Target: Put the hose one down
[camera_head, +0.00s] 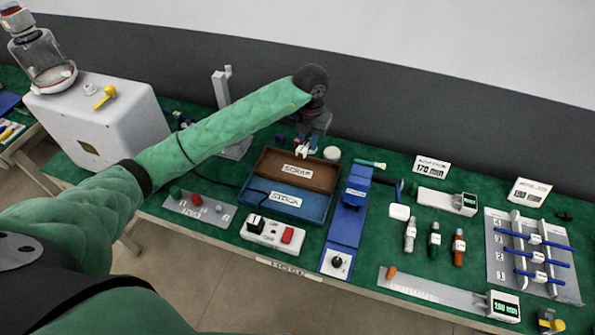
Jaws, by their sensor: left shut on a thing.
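My left arm reaches from the left over the back of the green bench. Its gripper (304,151) points down just behind the brown SCRAP tray (268,166). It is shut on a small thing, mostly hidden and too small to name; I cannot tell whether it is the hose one. I also cannot tell whether that thing touches the bench. Blue tubes with white middles (536,257) lie across a numbered grey rack (496,270) at the right. My right gripper is not in view.
A blue STOCK tray (262,212) adjoins the SCRAP tray. A white round piece (332,154) stands close right of the gripper. A blue fixture (344,222), several small handled tools (434,240) and a grey gauge (430,288) fill the right. A white machine (98,120) stands left.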

